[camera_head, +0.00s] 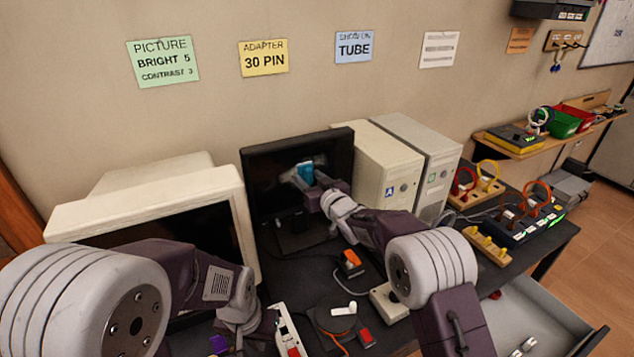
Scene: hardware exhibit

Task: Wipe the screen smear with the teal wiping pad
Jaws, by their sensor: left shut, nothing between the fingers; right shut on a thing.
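The dark flat monitor (262,195) stands against the wall, its black screen facing me. A pale greyish smear (321,160) shows on the screen around the teal wiping pad (304,172). My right gripper (312,182) is shut on the pad and holds it at the screen; I cannot tell whether it touches the glass. The gripper hides part of the smear and screen. My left gripper (260,343) is low at the bottom edge, away from the screen, shut and empty, with its fingers mostly cut off or hidden.
A beige CRT monitor (150,200) stands left of the screen, two computer towers (385,170) right of it. An orange-topped device (351,264), a dark round disc (325,325) and cables lie in front. A drawer (535,325) stands open at lower right.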

